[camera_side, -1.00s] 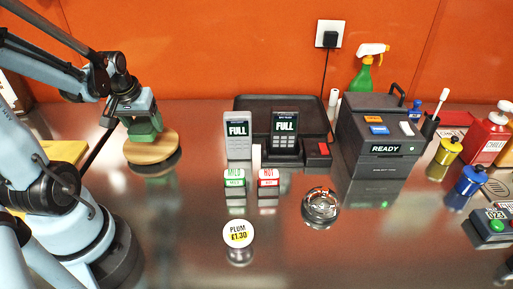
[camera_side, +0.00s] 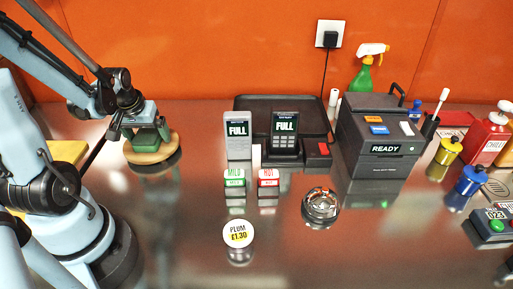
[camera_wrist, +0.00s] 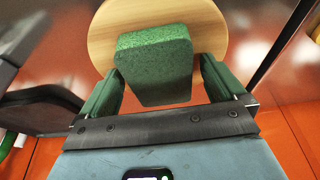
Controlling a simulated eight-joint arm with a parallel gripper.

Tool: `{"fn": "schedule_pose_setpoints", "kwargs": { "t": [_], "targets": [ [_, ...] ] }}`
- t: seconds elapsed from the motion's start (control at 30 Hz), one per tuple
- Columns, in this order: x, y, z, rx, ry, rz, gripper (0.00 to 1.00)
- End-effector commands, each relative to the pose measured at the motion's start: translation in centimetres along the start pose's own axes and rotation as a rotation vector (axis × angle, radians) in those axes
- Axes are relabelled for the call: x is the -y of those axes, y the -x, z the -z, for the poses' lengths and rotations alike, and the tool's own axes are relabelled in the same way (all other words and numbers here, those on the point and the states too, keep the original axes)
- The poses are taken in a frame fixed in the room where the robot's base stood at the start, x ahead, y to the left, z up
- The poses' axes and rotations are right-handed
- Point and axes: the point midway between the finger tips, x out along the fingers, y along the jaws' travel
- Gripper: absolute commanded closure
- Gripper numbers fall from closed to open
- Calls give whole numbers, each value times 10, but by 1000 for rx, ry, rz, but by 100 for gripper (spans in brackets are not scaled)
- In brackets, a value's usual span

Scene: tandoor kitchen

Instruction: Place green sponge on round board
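The green sponge (camera_side: 147,141) rests on the round wooden board (camera_side: 172,149) at the left of the counter. In the wrist view the sponge (camera_wrist: 153,62) lies flat within the board's pale disc (camera_wrist: 212,35), with its near end reaching toward my gripper. My gripper (camera_side: 139,129) is just above the board, its green-padded fingers spread to either side of the sponge. In the wrist view my gripper (camera_wrist: 161,68) shows a clear gap at the right finger; the left finger is very close to the sponge, and I cannot tell whether it touches.
Right of the board stand a grey FULL device (camera_side: 238,140), a black tray (camera_side: 245,108), MILD (camera_side: 235,178) and HOT (camera_side: 268,178) blocks and a dark READY machine (camera_side: 375,150). A round PLUM tag (camera_side: 238,233) is in front. Counter between board and blocks is clear.

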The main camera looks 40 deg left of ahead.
Motion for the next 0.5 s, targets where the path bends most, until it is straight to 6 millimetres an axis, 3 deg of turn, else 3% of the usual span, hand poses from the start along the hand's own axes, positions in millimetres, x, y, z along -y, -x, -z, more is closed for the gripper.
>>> {"fn": "schedule_pose_setpoints", "kwargs": {
  "t": [0.27,0.5],
  "targets": [
    [0,1,0,0,0,0,4],
    [0,15,1,0,0,0,4]
  ]
}}
